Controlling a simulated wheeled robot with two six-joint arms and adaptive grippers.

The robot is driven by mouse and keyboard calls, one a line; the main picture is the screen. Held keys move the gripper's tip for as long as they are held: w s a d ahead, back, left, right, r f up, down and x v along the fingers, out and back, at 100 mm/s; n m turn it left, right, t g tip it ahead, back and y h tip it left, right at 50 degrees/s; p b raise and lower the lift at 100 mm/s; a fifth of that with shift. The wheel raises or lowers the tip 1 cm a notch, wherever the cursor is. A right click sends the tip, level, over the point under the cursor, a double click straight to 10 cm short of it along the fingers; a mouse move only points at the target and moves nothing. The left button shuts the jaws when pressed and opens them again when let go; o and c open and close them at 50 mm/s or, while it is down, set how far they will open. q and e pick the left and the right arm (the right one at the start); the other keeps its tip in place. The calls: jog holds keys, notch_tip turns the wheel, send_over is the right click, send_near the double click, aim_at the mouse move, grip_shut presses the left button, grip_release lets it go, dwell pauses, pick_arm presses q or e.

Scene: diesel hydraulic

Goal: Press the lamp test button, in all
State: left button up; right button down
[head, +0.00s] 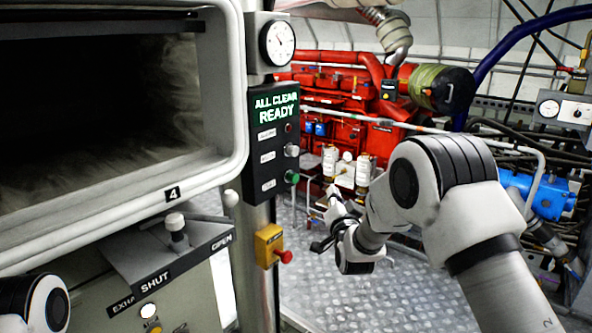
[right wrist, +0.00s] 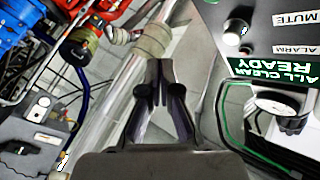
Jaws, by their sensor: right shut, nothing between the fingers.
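The dark control panel (head: 272,145) stands on a post at centre left under a lit green "ALL CLEAR READY" sign. On its right side are a dark red lamp (head: 289,127), a silver button (head: 291,150) and a green button (head: 292,177); their labels are too small to read surely here. My left gripper is out of view.
A yellow box with a red knob (head: 284,256) is on the post below the panel. A round gauge (head: 278,43) sits above it. A large framed opening (head: 215,165) and a SHUT/OPEN lever (head: 177,228) are at left. Red machinery (head: 340,80) stands behind.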

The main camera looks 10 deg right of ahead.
aim_at(293, 178)
jog(key=shift+w+r, duration=0.1)
jog(key=shift+r, duration=0.1)
jog(key=shift+w, duration=0.1)
jog(key=w+a, duration=0.5)
jog(key=w, duration=0.1)
jog(key=shift+w+a, duration=0.2)
jog(key=shift+w, duration=0.2)
jog(key=shift+b, duration=0.3)
dwell(1.0)
